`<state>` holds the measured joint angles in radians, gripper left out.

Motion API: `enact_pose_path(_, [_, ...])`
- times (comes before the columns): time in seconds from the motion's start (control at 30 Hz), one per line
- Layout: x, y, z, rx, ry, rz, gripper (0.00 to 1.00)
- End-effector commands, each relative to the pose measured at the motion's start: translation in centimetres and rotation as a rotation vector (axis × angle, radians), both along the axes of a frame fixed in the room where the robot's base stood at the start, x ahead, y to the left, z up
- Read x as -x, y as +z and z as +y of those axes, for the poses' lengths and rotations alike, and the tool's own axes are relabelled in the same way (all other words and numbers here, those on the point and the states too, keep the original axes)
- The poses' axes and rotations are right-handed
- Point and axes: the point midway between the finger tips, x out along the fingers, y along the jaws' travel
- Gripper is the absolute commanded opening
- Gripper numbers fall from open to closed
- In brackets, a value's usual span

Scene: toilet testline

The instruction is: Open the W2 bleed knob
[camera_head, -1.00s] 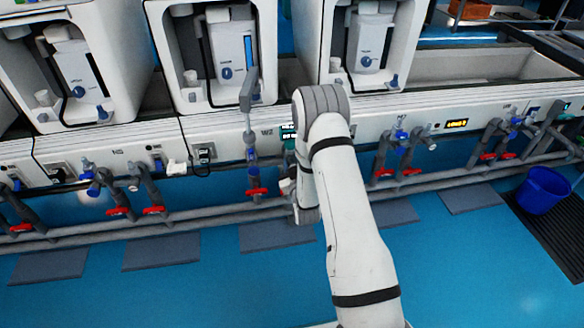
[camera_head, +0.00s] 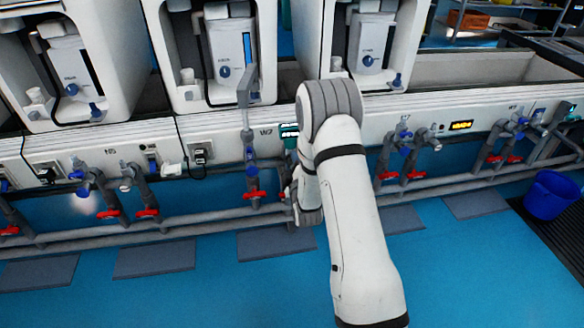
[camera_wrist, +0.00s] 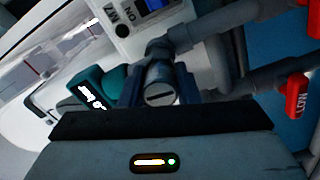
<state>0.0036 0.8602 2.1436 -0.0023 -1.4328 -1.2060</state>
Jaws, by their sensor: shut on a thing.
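The W2 station's front panel (camera_head: 266,133) is at mid-picture in the head view, with its valve pipe (camera_head: 250,165) below. In the wrist view, a round grey slotted knob (camera_wrist: 160,92), seen end-on, sits at the end of a grey pipe fitting. The dark blue jaws of my gripper (camera_wrist: 160,82) are on either side of it, closed on it. I take it for the W2 bleed knob. In the head view my arm hides the knob and the fingertips.
A red valve handle (camera_wrist: 297,96) is at the right in the wrist view. A teal device with a lit display (camera_wrist: 92,94) is close left of the jaws. Grey pipes with red handles (camera_head: 147,213) run along the benches. A blue bucket (camera_head: 550,194) stands at right.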

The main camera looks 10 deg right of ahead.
Motion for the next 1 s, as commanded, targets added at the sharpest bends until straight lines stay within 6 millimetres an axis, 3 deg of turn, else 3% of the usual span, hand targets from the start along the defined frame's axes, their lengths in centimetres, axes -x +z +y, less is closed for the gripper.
enact_pose_path(0.3, [-0.03,-0.03,0.09,0.103,0.002,-0.001,0.06])
enact_pose_path(0.8, [-0.04,0.04,0.12,0.119,0.003,-0.001,0.06])
enact_pose_path(0.83, [-0.04,0.05,0.12,0.119,0.003,-0.001,0.31])
enact_pose_path(1.0, [-0.03,0.03,0.11,0.118,0.002,-0.001,0.45])
